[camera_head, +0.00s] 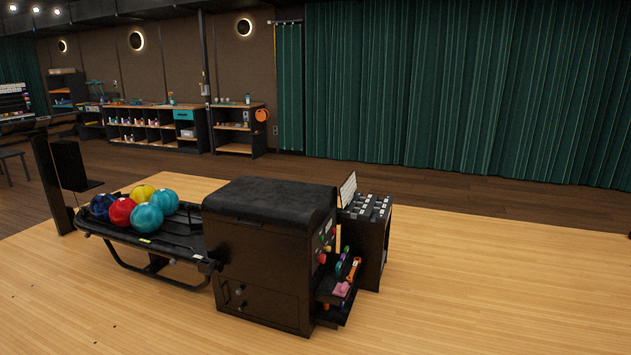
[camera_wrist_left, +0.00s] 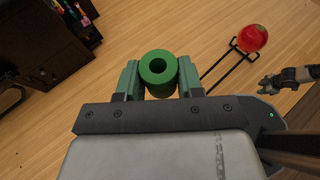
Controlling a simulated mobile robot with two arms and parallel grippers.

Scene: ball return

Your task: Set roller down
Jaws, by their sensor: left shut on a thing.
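The green roller (camera_wrist_left: 158,75), a short thick ring with a dark hole through its middle, shows in the left wrist view. My left gripper (camera_wrist_left: 160,84) is shut on it, with one greenish finger on each side. The roller's hole faces the camera, and wooden floor shows behind it. My right gripper (camera_wrist_left: 271,86) shows small at the right edge of the left wrist view, apart from the roller; its jaws are too small to judge. Neither gripper nor the roller shows in the head view.
The black ball return machine (camera_head: 266,246) stands mid-floor, with its rack (camera_head: 172,239) holding several balls. A side shelf (camera_head: 334,296) carries small tools, beside a black cabinet (camera_head: 373,243). A red ball (camera_wrist_left: 252,39) sits on a black wire frame (camera_wrist_left: 228,66). Floor at right is clear.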

